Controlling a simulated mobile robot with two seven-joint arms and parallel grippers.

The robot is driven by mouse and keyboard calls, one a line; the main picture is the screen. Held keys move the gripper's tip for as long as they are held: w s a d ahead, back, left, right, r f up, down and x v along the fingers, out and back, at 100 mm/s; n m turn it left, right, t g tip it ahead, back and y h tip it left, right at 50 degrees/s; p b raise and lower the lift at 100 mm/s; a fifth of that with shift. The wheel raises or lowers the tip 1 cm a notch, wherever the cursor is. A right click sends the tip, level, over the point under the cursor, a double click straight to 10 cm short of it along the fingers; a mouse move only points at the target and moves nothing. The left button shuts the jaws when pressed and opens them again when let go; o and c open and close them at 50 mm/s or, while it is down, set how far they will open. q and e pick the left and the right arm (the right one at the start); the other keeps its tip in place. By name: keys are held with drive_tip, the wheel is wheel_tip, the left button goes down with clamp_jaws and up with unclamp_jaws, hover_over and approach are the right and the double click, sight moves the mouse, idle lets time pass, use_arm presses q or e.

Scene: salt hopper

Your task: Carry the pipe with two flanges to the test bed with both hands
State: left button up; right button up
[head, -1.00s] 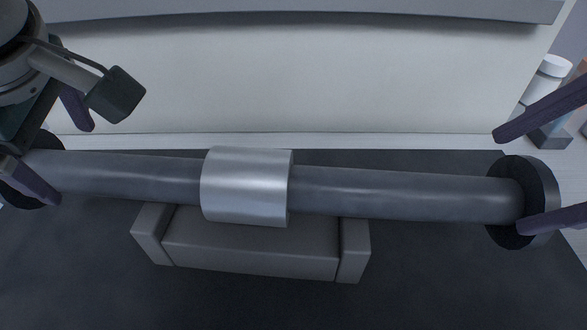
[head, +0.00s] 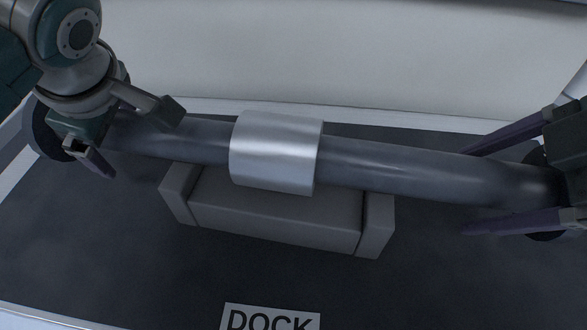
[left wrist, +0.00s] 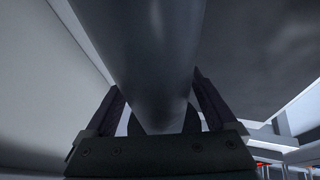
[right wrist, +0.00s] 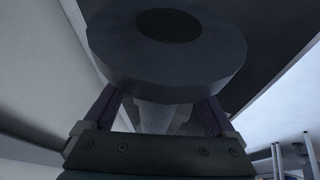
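The grey pipe (head: 400,172) lies across the head view with a shiny silver sleeve (head: 275,152) at its middle. Its left flange (head: 43,128) is partly behind my left gripper (head: 88,150), and its right flange (head: 541,158) is mostly hidden by my right gripper (head: 490,190). The right fingers are spread on either side of the pipe near that flange. The left wrist view shows the pipe (left wrist: 150,60) between the left fingers, with narrow gaps beside it. The right wrist view shows a flange (right wrist: 120,55) close up and gaps between pipe and fingers. The test bed is not recognisable here.
A grey block-shaped cradle (head: 275,212) stands under the pipe's middle on a dark surface (head: 110,240). A "DOCK" label (head: 270,318) is at the front edge. A pale wall or panel (head: 350,60) rises behind.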

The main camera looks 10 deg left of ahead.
use_arm(q)
clamp_jaws()
use_arm(e)
clamp_jaws()
idle(0.4)
use_arm(q)
drive_tip(key=shift+r, duration=0.1)
use_arm(e)
drive_tip(key=shift+w+r, duration=0.1)
drive_tip(key=shift+r, duration=0.1)
use_arm(q)
drive_tip(key=shift+r, duration=0.15)
use_arm(e)
drive_tip(key=shift+r, duration=0.1)
